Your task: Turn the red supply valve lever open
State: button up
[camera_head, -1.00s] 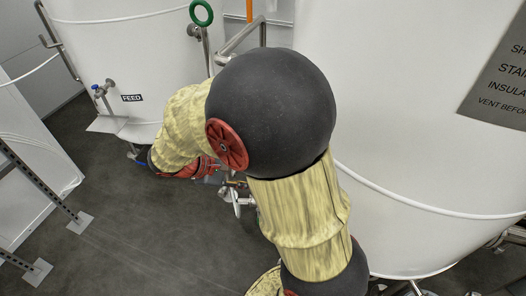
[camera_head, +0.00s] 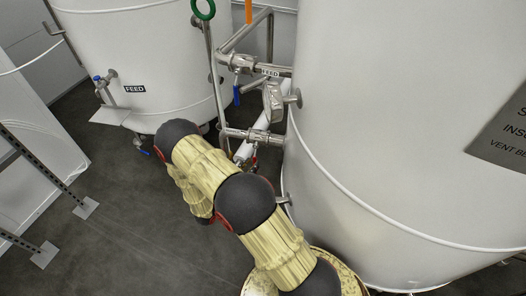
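A small red part (camera_head: 254,161), which may be the red supply valve lever, shows below the lower steel pipe fitting (camera_head: 250,135) between the two white tanks. It is too small to tell its angle. My arm reaches up from the bottom edge and bends to the left, in front of the floor and to the left of this pipework. My gripper does not show; the far end of my arm is hidden behind its own links.
A large white tank (camera_head: 400,130) fills the right. Another white tank (camera_head: 160,55) stands at the back left. A green ring (camera_head: 203,9) tops a rod.

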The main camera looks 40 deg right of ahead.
jog(key=w+d+b, duration=0.1)
jog(key=d, duration=0.7)
jog(key=shift+w+f, duration=0.3)
jog(key=shift+w, duration=0.05)
jog(key=shift+c, duration=1)
jog(key=c, duration=0.4)
grip_shut()
